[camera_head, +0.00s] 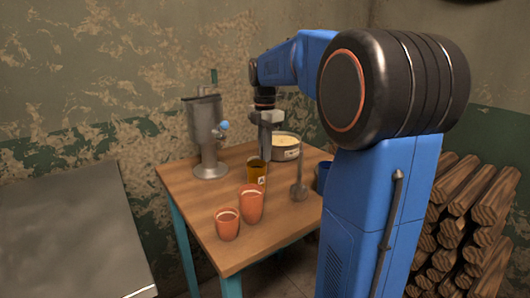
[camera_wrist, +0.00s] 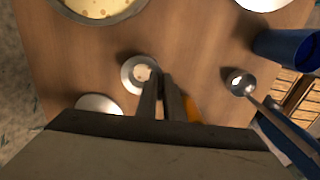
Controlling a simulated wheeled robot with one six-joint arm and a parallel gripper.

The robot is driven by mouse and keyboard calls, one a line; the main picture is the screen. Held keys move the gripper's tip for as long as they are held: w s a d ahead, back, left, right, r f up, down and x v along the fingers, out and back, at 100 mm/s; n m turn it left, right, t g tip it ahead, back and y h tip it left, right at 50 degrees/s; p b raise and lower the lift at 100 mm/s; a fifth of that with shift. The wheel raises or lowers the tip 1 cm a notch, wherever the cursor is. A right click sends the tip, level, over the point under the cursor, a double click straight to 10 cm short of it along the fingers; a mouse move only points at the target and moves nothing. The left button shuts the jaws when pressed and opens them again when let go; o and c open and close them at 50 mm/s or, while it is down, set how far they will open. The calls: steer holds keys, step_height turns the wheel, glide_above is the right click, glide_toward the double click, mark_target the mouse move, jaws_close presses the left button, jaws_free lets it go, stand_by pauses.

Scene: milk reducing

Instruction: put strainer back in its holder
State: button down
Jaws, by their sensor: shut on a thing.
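My gripper (camera_head: 265,146) points straight down above the table, close behind the amber cup and left of the pot. In the wrist view its dark fingers (camera_wrist: 165,98) are close together. A small round metal piece with a pale centre (camera_wrist: 140,74) shows at the fingertips and looks like the strainer. The fingers hide most of what they grip, so its handle is not clear. I cannot make out the holder for certain.
On the wooden table (camera_head: 186,175) stand a metal dispenser (camera_head: 207,135), a pot of pale liquid (camera_head: 286,144), an amber cup (camera_head: 256,176) and two orange cups (camera_head: 251,205). A ladle (camera_head: 299,192) and a blue cup (camera_wrist: 285,48) are at the right. Logs (camera_head: 465,220) lie beyond.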

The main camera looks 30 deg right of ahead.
steer(key=shift+f, duration=0.1)
steer(key=c, duration=1.9)
jaws_free()
step_height(320, 180, up, 12)
steer(key=shift+r, duration=0.1)
steer(key=shift+s, duration=0.1)
